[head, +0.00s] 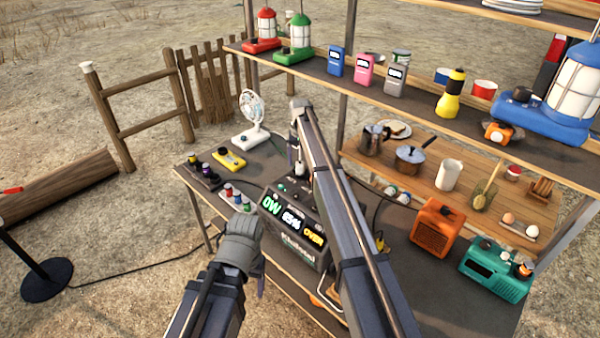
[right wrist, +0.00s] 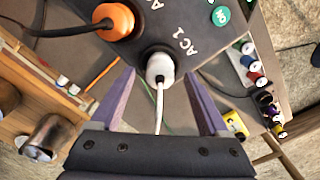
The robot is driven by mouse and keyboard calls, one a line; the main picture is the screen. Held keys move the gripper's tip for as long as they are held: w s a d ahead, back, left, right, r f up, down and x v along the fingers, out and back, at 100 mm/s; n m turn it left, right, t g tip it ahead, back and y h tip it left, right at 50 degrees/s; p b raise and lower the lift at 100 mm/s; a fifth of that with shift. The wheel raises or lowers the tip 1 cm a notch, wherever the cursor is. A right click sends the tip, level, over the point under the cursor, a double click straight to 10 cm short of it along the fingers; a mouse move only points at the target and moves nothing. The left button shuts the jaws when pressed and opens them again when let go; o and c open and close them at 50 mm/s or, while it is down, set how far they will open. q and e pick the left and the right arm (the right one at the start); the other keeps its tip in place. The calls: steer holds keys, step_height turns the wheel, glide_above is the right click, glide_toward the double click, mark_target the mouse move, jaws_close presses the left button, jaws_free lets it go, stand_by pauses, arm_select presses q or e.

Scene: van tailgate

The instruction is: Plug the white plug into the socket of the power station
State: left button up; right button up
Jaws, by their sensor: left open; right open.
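The white plug (right wrist: 160,67) stands in the socket marked AC 1 on the dark power station (right wrist: 190,22), with its white cable running down between my fingers. I cannot tell whether it is fully seated. In the head view the power station (head: 292,248) shows a lit display on its front. My right gripper (right wrist: 158,76) is open, one purple finger on each side of the plug and cable, both apart from them. My left gripper (head: 242,245) is at the power station's left front; its fingers are mostly hidden.
An orange plug (right wrist: 115,20) with a black cord sits beside AC 1. A white fan (head: 252,120), a yellow item (head: 229,159) and small colored spools (head: 237,197) stand left of the station. An orange box (head: 435,228) and teal radio (head: 495,265) stand right. Shelves rise behind.

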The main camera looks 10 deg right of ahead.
step_height(320, 180, up, 6)
steer(key=p, duration=0.5)
steer(key=shift+r+p, duration=0.25)
steer(key=shift+p, duration=0.1)
steer(key=shift+f, duration=0.1)
steer(key=shift+s+a, duration=0.1)
steer(key=shift+s, duration=0.2)
steer(key=s+a+f+n+b, duration=0.1)
steer(key=s+a+f+b, duration=0.1)
steer(key=s, duration=1.4)
steer(key=s+a+f+n+b, duration=0.2)
steer(key=s+a, duration=0.2)
steer(key=s, duration=1.2)
steer(key=s+a+f+n+h+b, duration=0.1)
steer(key=s+a+f+n+b, duration=0.1)
steer(key=s, duration=1.4)
steer(key=shift+s+a, duration=0.3)
steer(key=shift+a, duration=0.2)
steer(key=shift+f, duration=0.1)
